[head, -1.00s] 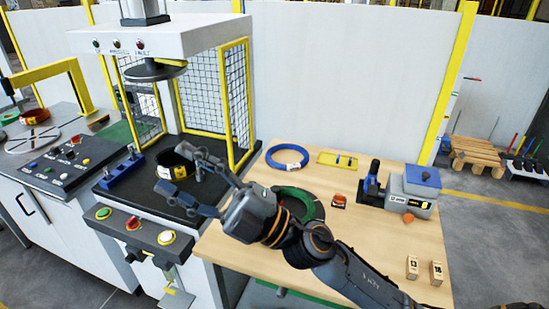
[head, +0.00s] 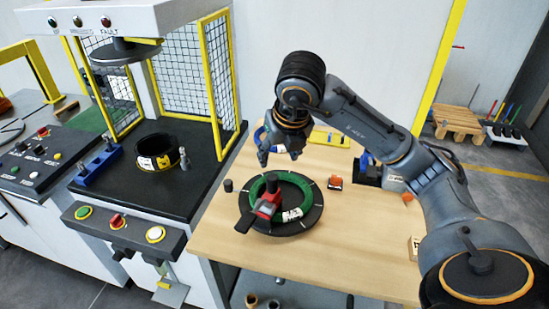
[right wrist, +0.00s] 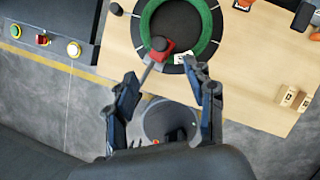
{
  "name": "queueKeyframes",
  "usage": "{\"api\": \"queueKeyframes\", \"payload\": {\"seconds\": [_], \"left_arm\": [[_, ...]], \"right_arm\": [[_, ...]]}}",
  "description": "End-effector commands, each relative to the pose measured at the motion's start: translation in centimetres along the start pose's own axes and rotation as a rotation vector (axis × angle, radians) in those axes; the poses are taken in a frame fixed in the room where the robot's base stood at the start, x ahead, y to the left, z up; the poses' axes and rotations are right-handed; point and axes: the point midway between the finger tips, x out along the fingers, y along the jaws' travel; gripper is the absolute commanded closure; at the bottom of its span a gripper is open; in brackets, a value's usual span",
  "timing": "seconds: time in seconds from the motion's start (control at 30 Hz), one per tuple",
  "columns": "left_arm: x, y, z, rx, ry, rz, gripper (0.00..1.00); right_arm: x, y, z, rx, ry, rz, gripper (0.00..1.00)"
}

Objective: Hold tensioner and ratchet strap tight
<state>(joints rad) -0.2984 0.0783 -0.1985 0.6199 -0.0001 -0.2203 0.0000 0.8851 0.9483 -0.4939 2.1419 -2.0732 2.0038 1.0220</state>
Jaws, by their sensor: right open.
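The tensioner (head: 268,204), a red and black hand tool, sits on the green coil (head: 302,195) with its dark handle pointing to the lower left. The coil lies flat on a round black turntable (head: 310,217). A white label shows on the coil's front right; I cannot make out a separate strap. My right gripper (head: 279,153) is open and empty, above the coil's far side and apart from the tool. In the right wrist view the tensioner (right wrist: 160,47) shows beyond and between the open fingers (right wrist: 161,72). My left gripper is not in view.
A press at the left holds a black coil (head: 145,163) on its bed. A small black cylinder (head: 228,186) stands left of the turntable. An orange-red block (head: 335,182) lies to its right. My right arm hides part of the table's right side. The front of the wooden table (head: 340,255) is clear.

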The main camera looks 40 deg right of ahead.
Motion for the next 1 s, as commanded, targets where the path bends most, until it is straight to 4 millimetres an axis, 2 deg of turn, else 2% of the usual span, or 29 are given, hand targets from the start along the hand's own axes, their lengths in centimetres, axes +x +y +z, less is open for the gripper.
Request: {"api": "queueKeyframes", "payload": {"seconds": [0.17,0.5,0.7,0.83,1.0], "left_arm": [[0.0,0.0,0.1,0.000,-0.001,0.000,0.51],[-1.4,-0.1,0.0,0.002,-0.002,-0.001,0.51],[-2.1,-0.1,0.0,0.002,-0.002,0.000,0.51],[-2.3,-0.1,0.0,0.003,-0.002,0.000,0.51],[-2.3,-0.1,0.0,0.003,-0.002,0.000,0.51]], "right_arm": [[2.2,-0.1,-0.2,0.001,0.008,-0.003,0.46],[8.7,-0.1,-0.2,0.001,0.008,-0.003,0.46],[11.8,0.0,-0.1,0.000,0.006,-0.001,0.46],[13.0,0.0,-0.1,0.000,0.004,0.000,0.46],[13.6,0.0,-0.1,-0.001,0.002,-0.001,0.46]]}}
